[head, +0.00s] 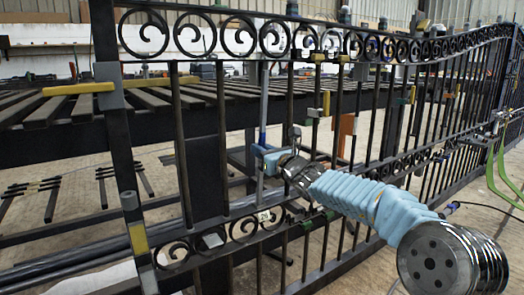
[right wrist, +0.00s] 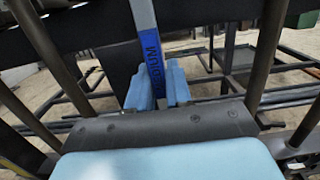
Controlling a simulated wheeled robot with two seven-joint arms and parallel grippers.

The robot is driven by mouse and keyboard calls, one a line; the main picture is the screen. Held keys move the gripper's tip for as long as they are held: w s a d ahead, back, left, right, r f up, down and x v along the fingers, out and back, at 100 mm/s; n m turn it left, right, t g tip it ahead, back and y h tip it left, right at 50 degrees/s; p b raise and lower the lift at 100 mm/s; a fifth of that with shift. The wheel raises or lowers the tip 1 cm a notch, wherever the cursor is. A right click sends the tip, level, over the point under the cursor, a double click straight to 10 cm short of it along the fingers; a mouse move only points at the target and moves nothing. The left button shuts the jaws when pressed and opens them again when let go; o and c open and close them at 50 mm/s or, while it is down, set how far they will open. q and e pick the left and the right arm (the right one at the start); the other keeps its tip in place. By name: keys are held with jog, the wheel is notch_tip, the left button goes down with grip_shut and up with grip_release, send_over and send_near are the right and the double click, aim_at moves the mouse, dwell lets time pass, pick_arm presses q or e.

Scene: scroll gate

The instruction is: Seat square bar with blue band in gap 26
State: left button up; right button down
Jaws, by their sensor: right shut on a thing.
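My right gripper (head: 263,158) reaches in from the lower right in the head view and is shut on the square bar with the blue band (head: 263,105), a slim grey upright. In the right wrist view the bar (right wrist: 142,14) passes between my blue fingers (right wrist: 160,88), with its blue lettered band (right wrist: 153,60) just above them. The bar stands nearly upright between two dark gate uprights, spanning roughly from upper to lower rail. I cannot tell whether its ends touch the rails. A small pale tag (head: 264,216) sits on the lower rail below it; its number is unreadable. My left gripper is out of view.
The black scroll gate (head: 184,150) runs across the view, with scrolls along both rails. A yellow-handled clamp (head: 78,89) is on its left post. A dark slatted bench (head: 60,110) stands behind. Green hoses (head: 492,165) are at far right.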

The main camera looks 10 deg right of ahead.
jog(key=shift+f+b, duration=0.45)
jog(key=shift+f, duration=0.05)
dwell(0.3)
jog(key=shift+w+a+f+g+p, duration=0.2)
jog(key=shift+w+p, duration=0.25)
jog(key=shift+p, duration=0.4)
jog(key=shift+w+a+f+g+p, duration=0.15)
jog(key=shift+w+p, duration=0.3)
jog(key=shift+p, duration=0.4)
dwell(0.7)
jog(key=c, duration=1)
grip_release()
jog(key=shift+r, duration=0.2)
jog(key=shift+o, duration=0.2)
jog(key=shift+f, duration=0.1)
jog(key=b+v, duration=0.1)
jog(key=v, duration=1.2)
jog(key=shift+s+b, duration=0.35)
jog(key=shift+s, duration=0.05)
